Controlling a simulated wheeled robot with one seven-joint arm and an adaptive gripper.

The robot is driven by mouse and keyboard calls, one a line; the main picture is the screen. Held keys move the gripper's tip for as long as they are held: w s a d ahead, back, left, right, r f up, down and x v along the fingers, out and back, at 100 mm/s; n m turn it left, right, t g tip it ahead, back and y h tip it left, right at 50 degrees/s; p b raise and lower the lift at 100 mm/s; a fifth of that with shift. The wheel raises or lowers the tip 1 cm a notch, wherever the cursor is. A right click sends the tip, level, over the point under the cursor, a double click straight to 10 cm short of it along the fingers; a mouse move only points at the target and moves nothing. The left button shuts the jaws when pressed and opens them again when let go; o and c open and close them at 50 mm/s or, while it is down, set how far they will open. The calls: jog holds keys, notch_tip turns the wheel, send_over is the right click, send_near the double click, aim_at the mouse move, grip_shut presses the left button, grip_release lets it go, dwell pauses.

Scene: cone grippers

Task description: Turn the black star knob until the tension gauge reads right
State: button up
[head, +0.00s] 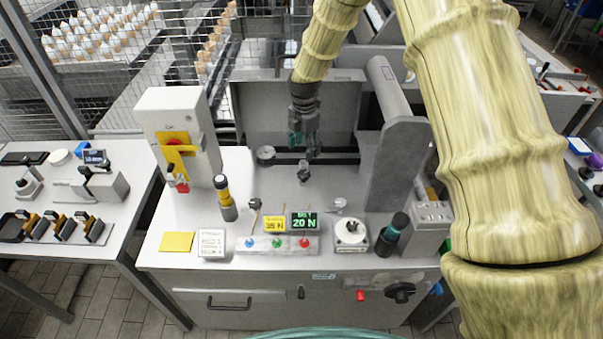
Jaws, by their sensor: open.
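A small dark knob with a lobed outline (304,173), which looks like the black star knob, stands on the white bench top near the middle. My gripper (303,153) points down just above and behind it in the head view, with its fingers apart and nothing visible between them. Whether the fingertips touch the knob I cannot tell. The tension gauge (305,221) is a black display with green digits that read 20 N. Beside it on the left stands a yellow card (274,224) that reads 35 N.
A button strip (278,245) with blue, green and red buttons lies in front of the gauge. Another dark knob (255,203) is at the left. A grey column (390,165) rises right of my gripper. A yellow-black cylinder (225,198) and a dark bottle (391,237) stand on the bench.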

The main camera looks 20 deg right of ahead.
aim_at(303, 173)
jog(key=shift+w+f+p, duration=0.15)
jog(key=shift+f+p, duration=1.7)
jog(key=shift+f, duration=3.9)
jog(key=shift+c, duration=0.2)
jog(key=c, duration=1)
